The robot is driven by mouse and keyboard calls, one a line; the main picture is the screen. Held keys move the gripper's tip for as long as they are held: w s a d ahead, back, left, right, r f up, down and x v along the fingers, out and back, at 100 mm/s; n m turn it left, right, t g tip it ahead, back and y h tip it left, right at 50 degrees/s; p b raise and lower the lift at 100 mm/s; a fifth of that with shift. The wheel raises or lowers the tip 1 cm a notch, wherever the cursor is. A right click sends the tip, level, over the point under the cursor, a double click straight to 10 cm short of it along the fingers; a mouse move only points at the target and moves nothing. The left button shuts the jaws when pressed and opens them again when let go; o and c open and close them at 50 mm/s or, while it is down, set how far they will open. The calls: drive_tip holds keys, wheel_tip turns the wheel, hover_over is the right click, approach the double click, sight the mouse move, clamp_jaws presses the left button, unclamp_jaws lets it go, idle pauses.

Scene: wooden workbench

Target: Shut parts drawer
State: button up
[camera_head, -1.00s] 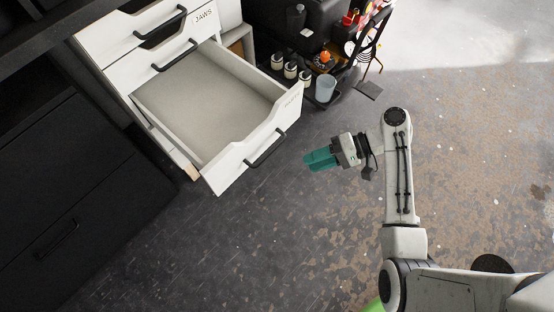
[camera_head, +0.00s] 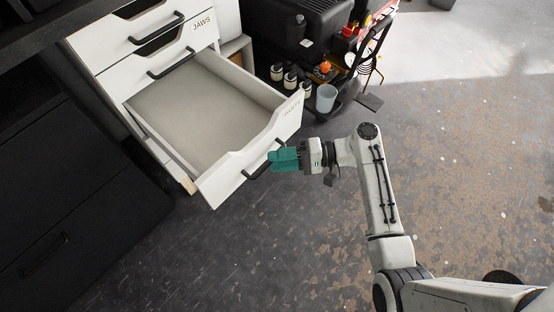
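The white parts drawer (camera_head: 240,160) is pulled far out of the white cabinet and looks empty inside. Its front has a black bar handle (camera_head: 256,172) and a faint "PARTS" label near the right end. My gripper (camera_head: 272,160), with teal fingers, is at the drawer front, over the right end of the handle. The fingers hide part of the handle. I cannot tell whether they touch the front or the handle, or whether they are open or shut.
Above it, the "JAWS" drawer (camera_head: 205,33) looks shut. A dark cabinet (camera_head: 75,205) stands at the left. A black cart with bottles and a translucent cup (camera_head: 326,98) stands just right of the open drawer. The floor in front is clear.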

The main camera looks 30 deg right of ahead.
drive_tip(key=shift+w+a+f, duration=0.1)
drive_tip(key=shift+w+a, duration=0.15)
drive_tip(key=shift+a, duration=0.15)
clamp_jaws()
idle(0.4)
